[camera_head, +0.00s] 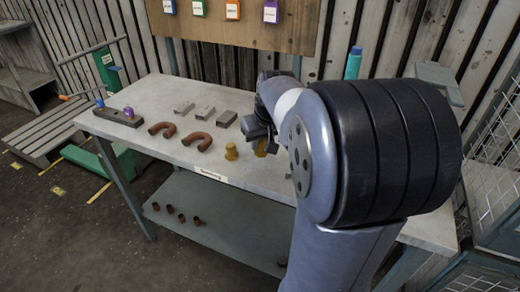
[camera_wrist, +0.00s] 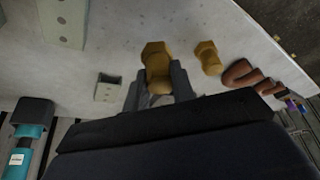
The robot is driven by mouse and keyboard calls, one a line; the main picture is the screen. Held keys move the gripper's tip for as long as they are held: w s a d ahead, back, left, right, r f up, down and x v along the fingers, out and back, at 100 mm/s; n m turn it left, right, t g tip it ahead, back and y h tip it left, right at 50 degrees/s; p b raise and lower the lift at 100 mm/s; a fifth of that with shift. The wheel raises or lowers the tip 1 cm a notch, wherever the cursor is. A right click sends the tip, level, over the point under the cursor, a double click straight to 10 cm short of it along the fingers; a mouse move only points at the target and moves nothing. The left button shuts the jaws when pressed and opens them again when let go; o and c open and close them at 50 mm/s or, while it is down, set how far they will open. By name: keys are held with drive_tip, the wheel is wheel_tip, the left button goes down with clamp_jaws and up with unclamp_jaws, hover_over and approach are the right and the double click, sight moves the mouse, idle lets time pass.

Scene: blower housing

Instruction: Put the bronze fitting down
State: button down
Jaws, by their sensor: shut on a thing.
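My gripper (camera_head: 263,136) is over the right part of the workbench, partly hidden by my arm. In the wrist view my gripper (camera_wrist: 158,88) is shut on a bronze fitting (camera_wrist: 158,62), which sits between the two grey fingers with its wide head beyond them. The head view shows a sliver of this held fitting (camera_head: 262,148) under the gripper. I cannot tell whether it touches the bench. A second bronze fitting (camera_head: 231,152) stands free on the bench just left of it. It also shows in the wrist view (camera_wrist: 208,58), apart from the fingers.
The grey bench top (camera_head: 172,157) carries two brown U-shaped pipes (camera_head: 197,140), several grey blocks (camera_head: 205,112) and a dark long block (camera_head: 118,117). A hollow grey block (camera_wrist: 108,90) is near my gripper. A teal bottle (camera_head: 353,64) stands behind. Small copper pieces lie on the lower shelf (camera_head: 210,226).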

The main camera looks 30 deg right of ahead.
sight(262, 151)
drive_tip(key=shift+f, duration=1.65)
drive_tip(key=shift+f+b, duration=0.2)
drive_tip(key=shift+b, duration=0.1)
drive_tip(key=c, duration=1.2)
unclamp_jaws()
drive_tip(key=shift+r, duration=0.1)
drive_tip(key=shift+r, duration=0.35)
drive_tip(key=p+v, duration=0.1)
drive_tip(key=v, duration=1)
drive_tip(key=shift+s+r+p, duration=0.15)
drive_tip(key=shift+r+p, duration=0.1)
drive_tip(key=shift+p, duration=0.05)
